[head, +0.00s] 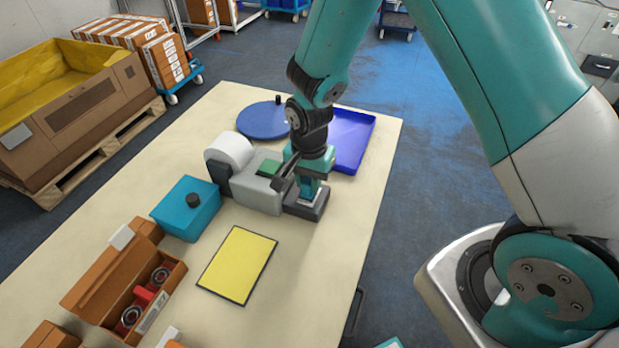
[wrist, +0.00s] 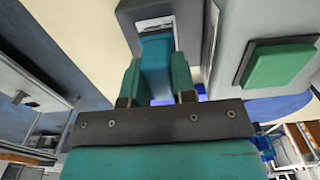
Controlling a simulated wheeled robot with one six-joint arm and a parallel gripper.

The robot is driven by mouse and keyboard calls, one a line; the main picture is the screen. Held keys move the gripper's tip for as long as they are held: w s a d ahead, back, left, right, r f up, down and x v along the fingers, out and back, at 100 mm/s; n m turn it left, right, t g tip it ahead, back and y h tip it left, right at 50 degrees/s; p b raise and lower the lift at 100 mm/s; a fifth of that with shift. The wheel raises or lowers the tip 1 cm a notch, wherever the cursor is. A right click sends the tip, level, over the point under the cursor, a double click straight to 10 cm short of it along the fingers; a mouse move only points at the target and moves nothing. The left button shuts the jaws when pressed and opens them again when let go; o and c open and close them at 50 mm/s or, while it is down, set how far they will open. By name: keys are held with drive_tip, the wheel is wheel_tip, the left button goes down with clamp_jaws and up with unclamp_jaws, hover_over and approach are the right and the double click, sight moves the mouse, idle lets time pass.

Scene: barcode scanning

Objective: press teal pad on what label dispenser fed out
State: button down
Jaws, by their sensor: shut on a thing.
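The label dispenser (head: 258,190) is a grey machine with a white roll (head: 229,151) and a green button (head: 268,168); the button also shows in the wrist view (wrist: 276,64). Its dark front ledge (head: 306,207) bears a white label (wrist: 153,23), partly covered in the wrist view. My gripper (head: 311,176) points down over this ledge. Its green fingers are shut on the teal pad (wrist: 157,68), whose far end reaches over the label. The pad's lower end (head: 309,191) is at the ledge; I cannot tell whether it touches the label.
A teal box with a black knob (head: 186,208) and a yellow mat (head: 238,265) lie nearer on the table. An open carton (head: 118,283) holds a red part. A blue disc (head: 263,121) and a blue tray (head: 352,140) are behind the dispenser.

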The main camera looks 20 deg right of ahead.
drive_tip(key=shift+f+b, duration=0.45)
drive_tip(key=shift+f, duration=0.2)
idle(1.3)
drive_tip(key=shift+r+p, duration=2.8)
drive_tip(key=shift+r, duration=0.7)
